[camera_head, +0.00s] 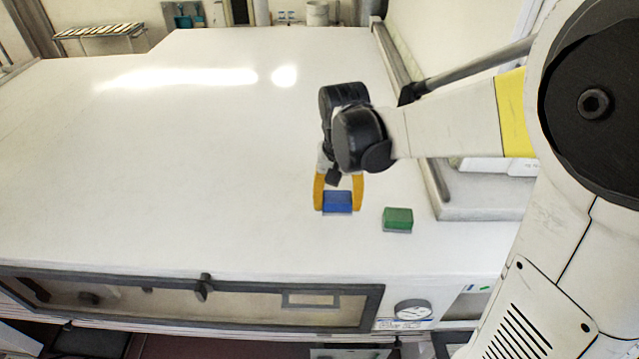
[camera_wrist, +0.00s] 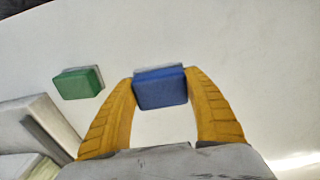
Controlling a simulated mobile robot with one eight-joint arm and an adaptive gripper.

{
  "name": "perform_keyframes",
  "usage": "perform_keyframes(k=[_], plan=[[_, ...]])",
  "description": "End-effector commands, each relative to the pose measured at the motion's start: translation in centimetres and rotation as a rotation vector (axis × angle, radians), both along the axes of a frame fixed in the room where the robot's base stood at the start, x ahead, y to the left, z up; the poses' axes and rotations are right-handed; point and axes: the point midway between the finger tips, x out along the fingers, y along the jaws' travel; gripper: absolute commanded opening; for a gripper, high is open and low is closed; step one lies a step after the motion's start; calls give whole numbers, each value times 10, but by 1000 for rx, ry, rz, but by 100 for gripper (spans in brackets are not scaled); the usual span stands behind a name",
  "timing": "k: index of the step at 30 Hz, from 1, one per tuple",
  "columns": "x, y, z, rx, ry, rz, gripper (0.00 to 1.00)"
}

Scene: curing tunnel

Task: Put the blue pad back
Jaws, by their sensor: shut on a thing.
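The blue pad (camera_head: 338,201) is a small blue block between the two yellow fingers of my gripper (camera_head: 338,197), over the white top of the tunnel housing. In the wrist view the blue pad (camera_wrist: 160,88) sits between the fingertips of my gripper (camera_wrist: 160,82), which is shut on it. Whether the pad touches the white surface or hangs just above it, I cannot tell. A green block (camera_head: 398,220) lies on the white surface just to the right of the pad. In the wrist view the green block (camera_wrist: 79,83) is to the left, apart from the fingers.
The broad white top (camera_head: 180,150) is clear to the left. A raised grey-white ledge (camera_head: 480,205) lies to the right of the green block. A dark-framed window (camera_head: 190,300) and a round gauge (camera_head: 412,309) are on the housing's front face.

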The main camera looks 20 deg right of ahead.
Motion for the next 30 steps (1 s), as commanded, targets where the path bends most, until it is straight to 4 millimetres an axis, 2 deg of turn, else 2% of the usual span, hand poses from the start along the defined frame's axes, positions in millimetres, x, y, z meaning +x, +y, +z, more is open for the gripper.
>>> perform_keyframes(k=[4, 11, 23, 24, 25, 26, 30], plan=[[2, 6, -9, 0, 0, 0, 30], [2, 5, -41, 0, 0, 0, 30], [2, 5, -48, 0, 0, 0, 30], [2, 5, -48, 0, 0, 0, 64], [1, 5, -47, 0, 0, 0, 73], [1, 5, -47, 0, 0, 0, 80], [1, 5, -47, 0, 0, 0, 80]])
